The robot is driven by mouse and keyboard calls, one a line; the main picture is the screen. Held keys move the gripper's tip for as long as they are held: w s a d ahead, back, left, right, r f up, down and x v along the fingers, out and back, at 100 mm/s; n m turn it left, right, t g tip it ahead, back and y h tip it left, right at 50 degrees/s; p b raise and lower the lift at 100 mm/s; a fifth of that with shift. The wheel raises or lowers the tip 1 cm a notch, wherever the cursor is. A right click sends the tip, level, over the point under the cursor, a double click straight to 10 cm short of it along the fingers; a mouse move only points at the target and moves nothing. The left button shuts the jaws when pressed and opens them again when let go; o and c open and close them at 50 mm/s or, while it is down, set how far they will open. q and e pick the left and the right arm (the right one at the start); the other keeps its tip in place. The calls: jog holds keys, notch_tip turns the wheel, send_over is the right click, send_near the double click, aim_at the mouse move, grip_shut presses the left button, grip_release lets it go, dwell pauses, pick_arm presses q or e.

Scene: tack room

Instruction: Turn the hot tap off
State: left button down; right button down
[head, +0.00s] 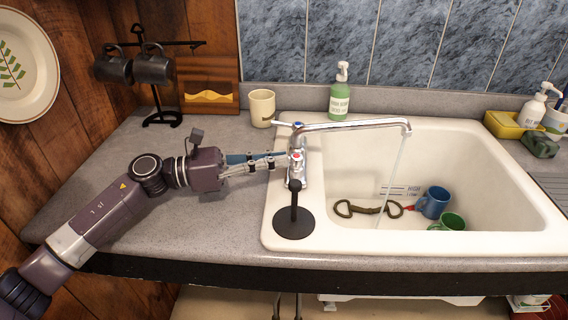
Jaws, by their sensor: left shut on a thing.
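The chrome tap (350,125) stands on the left rim of the white sink (480,243), its long spout reaching right over the basin. A thin stream of water (396,170) falls from the spout. The hot tap handle (297,156), with a red mark, is at the near end of the tap body; the other handle (298,126) is at the far end. My left gripper (282,162) reaches in from the left and is shut on the hot tap handle; the fingertips partly cover it. My right gripper is out of view.
A black stand with a round base (293,222) is just in front of the tap. A cream cup (262,108) and green soap bottle (339,95) stand behind. The basin holds a blue mug (433,203), a green mug (449,222) and a bit-like object (360,210). The left counter is mostly clear.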

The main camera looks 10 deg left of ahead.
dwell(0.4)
pick_arm(q)
jog(key=c, duration=2)
grip_release()
jog(key=shift+a, duration=0.1)
notch_tip(320, 180, up, 10)
